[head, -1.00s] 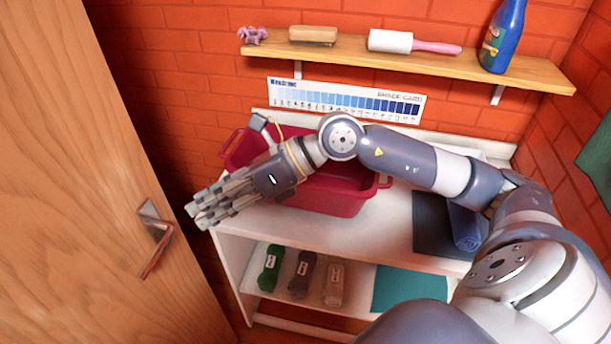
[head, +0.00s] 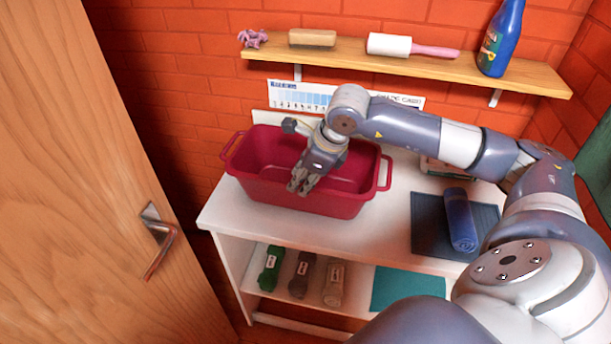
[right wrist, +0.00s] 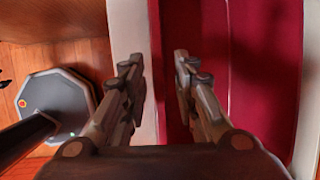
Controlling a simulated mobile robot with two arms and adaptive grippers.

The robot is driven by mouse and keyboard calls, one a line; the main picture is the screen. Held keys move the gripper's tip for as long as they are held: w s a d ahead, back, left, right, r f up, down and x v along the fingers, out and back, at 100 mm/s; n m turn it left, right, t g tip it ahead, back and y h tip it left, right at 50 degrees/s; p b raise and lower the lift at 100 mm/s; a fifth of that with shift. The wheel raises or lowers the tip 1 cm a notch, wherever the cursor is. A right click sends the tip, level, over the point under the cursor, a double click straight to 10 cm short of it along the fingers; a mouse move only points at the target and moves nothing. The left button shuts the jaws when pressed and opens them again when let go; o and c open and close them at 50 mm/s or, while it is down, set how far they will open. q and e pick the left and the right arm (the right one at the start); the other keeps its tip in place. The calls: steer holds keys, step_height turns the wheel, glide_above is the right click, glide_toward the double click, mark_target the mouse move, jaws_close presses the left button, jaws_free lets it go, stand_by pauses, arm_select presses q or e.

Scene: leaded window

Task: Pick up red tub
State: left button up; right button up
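The red tub (head: 285,196) stands upright on the white table, empty where I can see into it. It has a handle at each end. My right gripper (head: 301,184) points down at the tub's near long side, over the inside and near rim. In the right wrist view its two fingers (right wrist: 160,82) are apart with nothing held between them. The tub (right wrist: 262,60) fills the right of that view, and its red side also shows in the finger gap beside the white table edge. I cannot tell whether a finger touches the rim. My left gripper is not in view.
The white table (head: 398,218) holds a dark mat with a rolled blue cloth (head: 460,220) at right. A shelf (head: 345,56) with a blue bottle (head: 501,38) hangs above. Several rolls lie on the lower shelf. A wooden door (head: 85,150) stands at left.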

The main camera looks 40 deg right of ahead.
mark_target(296, 191)
steer(key=p+x, duration=0.2)
steer(key=x, duration=0.2)
steer(key=shift+w+f, duration=0.1)
steer(key=shift+w, duration=0.05)
steer(key=shift+w+f, duration=0.1)
steer(key=shift+f, duration=0.15)
jaws_close()
steer(key=shift+r, duration=0.1)
